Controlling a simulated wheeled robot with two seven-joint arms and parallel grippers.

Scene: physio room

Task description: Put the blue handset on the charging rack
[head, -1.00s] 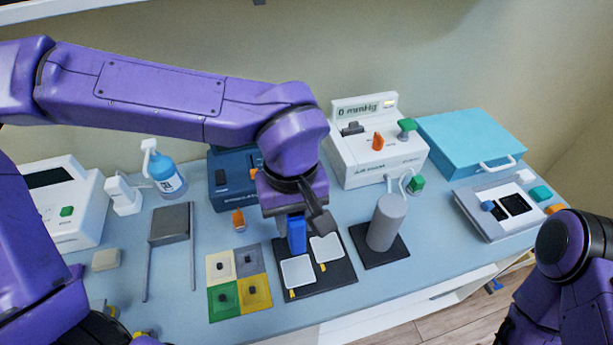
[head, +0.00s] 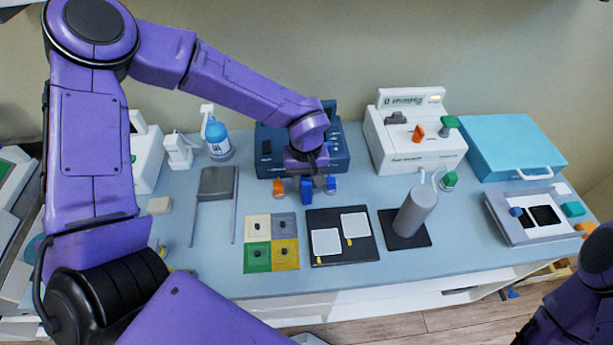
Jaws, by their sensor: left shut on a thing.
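My left gripper (head: 307,182) is shut on a small upright blue piece, which I take as the blue handset (head: 306,191). It holds the piece just in front of the dark blue stimulator unit (head: 265,170). A second blue piece (head: 331,184) shows close on the right, and an orange piece (head: 279,187) on the left. I cannot tell whether the held piece touches the bench or the unit. I cannot make out which thing is the charging rack. Only part of my right arm shows at the lower right; its gripper is out of view.
In front lie a black mat (head: 330,257) with two white pads and a four-coloured board (head: 284,257). A grey cylinder (head: 415,212) stands to their right. The white air pump (head: 410,150), teal case (head: 510,150) and grey tray device (head: 500,222) fill the right side.

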